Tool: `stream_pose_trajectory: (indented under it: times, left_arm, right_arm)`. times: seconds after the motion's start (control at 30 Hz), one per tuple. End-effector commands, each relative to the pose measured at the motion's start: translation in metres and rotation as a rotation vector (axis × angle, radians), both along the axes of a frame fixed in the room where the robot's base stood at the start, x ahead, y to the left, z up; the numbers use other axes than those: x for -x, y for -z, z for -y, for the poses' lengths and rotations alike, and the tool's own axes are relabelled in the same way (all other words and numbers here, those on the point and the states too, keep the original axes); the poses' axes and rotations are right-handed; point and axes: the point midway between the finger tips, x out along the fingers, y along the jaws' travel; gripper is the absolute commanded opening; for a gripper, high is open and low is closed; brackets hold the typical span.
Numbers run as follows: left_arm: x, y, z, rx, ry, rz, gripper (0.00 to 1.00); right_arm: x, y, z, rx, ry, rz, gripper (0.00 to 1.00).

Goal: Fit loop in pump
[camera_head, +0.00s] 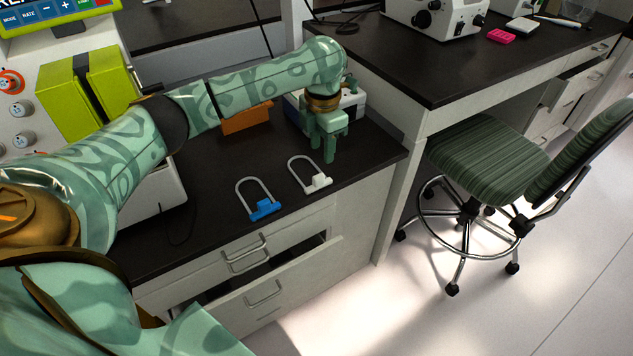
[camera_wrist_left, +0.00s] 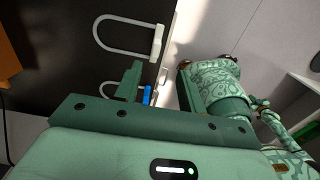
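Two U-shaped loops lie on the dark bench near its front edge. One has a white block (camera_head: 319,182) and the other a blue block (camera_head: 264,209). My left gripper (camera_head: 321,152) points down above the bench, just behind the white loop. It looks open, with nothing between its fingers. My right gripper is out of view. I cannot tell for sure which device is the pump; a machine with knobs (camera_head: 21,109) stands at the left.
Lime-green boxes (camera_head: 90,88) are on the machine. An orange block (camera_head: 247,119) and a white-blue device (camera_head: 352,101) stand behind my left gripper. A drawer (camera_head: 262,293) below the bench stands partly open. A striped chair (camera_head: 487,157) is at the right.

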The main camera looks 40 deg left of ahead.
Motion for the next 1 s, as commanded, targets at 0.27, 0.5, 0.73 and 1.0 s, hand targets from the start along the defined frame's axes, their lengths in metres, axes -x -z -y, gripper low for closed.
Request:
stream_pose_trajectory:
  times: [0.27,0.5,0.73,1.0]
  left_arm:
    - [0.000,0.057,0.000,0.000,-0.001,-0.003,0.40]
    - [-0.001,0.075,-0.003,0.001,0.000,-0.004,0.40]
    - [-0.002,0.113,-0.006,-0.001,0.001,-0.004,0.40]
    - [-0.002,0.110,-0.007,-0.001,0.001,0.003,0.32]
  right_arm:
    - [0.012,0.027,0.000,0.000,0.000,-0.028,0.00]
    - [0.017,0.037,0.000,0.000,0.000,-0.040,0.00]
    - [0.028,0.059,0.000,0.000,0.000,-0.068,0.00]
    - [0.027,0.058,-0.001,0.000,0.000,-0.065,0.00]
